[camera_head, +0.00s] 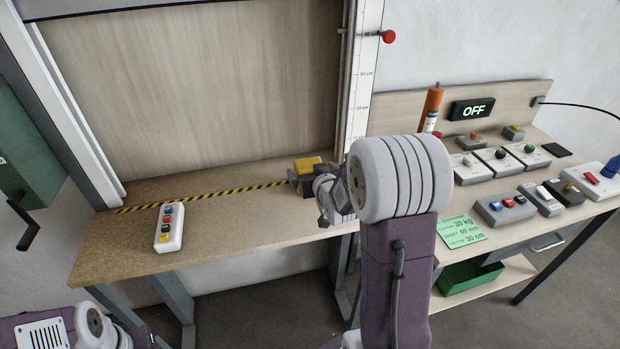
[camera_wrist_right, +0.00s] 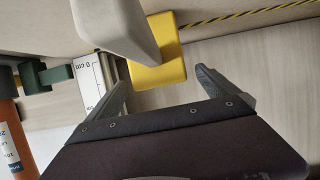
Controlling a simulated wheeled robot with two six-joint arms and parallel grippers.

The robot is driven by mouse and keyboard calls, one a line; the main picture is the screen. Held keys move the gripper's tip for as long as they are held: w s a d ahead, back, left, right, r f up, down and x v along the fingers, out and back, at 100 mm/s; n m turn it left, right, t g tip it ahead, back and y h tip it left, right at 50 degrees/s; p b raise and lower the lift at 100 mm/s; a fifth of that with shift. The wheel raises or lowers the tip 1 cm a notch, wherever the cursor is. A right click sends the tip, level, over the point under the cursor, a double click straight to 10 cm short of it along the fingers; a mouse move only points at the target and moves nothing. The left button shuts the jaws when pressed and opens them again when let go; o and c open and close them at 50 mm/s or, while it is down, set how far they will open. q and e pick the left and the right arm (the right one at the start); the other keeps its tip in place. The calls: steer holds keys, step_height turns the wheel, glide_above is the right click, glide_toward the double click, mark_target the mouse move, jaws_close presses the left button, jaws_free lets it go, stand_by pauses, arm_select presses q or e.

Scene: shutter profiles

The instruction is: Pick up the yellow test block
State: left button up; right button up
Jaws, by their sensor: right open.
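The yellow test block (camera_head: 307,164) lies at the back right of the wooden bench, at the end of the striped line. My right gripper (camera_head: 292,180) is at the block, in front of it in the head view. In the right wrist view the block (camera_wrist_right: 168,72) shows between and just beyond the two spread fingertips (camera_wrist_right: 160,82). The gripper is open and empty. A pale rounded shape (camera_wrist_right: 122,32) covers the block's left part there. My left arm shows at the bottom left of the head view, with its gripper's fingers not visible.
A white button box (camera_head: 169,228) lies on the bench's left part. A white scale post (camera_head: 361,85) stands right of the block. An orange tube (camera_head: 432,108) stands by the right table, which holds several switch boxes and an OFF display (camera_head: 472,110). The bench's middle is clear.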

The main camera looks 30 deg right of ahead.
steer(key=x, duration=0.3)
steer(key=shift+s, duration=0.15)
steer(key=shift+c, duration=0.9)
steer(key=c, duration=1.3)
step_height(320, 180, up, 10)
steer(key=shift+f+p, duration=0.1)
steer(key=shift+p, duration=0.95)
steer(key=shift+c, duration=0.2)
